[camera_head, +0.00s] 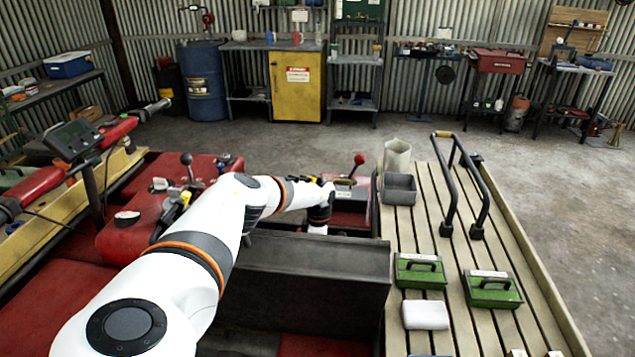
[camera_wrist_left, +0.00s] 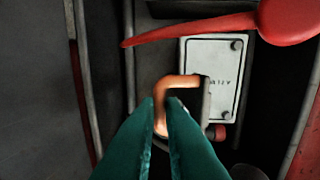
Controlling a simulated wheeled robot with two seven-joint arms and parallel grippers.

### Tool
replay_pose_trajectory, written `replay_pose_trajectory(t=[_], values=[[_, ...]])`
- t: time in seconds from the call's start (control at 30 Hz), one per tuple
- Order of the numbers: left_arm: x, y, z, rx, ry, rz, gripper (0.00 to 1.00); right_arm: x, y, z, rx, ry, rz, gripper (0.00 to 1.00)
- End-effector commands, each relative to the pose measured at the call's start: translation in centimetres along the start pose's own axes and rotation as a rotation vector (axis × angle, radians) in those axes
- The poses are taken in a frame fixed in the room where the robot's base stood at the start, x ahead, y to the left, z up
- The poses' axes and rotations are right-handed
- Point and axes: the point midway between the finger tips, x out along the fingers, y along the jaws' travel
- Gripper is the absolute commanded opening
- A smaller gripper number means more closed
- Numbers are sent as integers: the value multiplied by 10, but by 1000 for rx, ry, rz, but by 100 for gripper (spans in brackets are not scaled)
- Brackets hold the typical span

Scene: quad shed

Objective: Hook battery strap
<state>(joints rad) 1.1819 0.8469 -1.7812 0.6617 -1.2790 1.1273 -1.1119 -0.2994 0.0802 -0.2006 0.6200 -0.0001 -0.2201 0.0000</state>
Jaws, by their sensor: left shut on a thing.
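In the left wrist view, the two teal fingers of my left gripper (camera_wrist_left: 161,103) are closed together at the lower middle. They are shut on the lower end of a bent, copper-coloured hook (camera_wrist_left: 181,82), which looks like part of the battery strap. Its upper arm bends right, in front of a pale box face marked 12V, which looks like the battery (camera_wrist_left: 224,66). A grey upright bar stands beside the hook's end; whether they touch, I cannot tell. In the head view, my left arm reaches forward into the red vehicle, and its fingertips are hidden. My right gripper is not in view.
A red lever (camera_wrist_left: 195,30) crosses above the battery in the wrist view. In the head view, a red-knobbed lever (camera_head: 359,159) stands beyond my wrist. A slatted wooden rack (camera_head: 437,252) at right carries green boxes (camera_head: 420,272), a grey tray (camera_head: 399,190) and a black handle.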

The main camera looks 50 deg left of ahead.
Motion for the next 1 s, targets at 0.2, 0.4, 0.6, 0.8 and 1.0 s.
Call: replay_pose_trajectory(t=[0.2, 0.4, 0.6, 0.8, 1.0], values=[[-1, -5, 2, -4, -4, -3, 0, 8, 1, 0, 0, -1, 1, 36], [-1, -5, 2, -4, -5, -3, 0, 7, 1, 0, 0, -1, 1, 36], [-1, -5, 2, -2, -4, -2, 31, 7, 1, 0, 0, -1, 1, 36], [-1, -4, 1, -1, -3, -2, 31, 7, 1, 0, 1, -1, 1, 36], [-17, -5, 0, 1, 0, -3, 31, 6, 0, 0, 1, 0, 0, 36]])
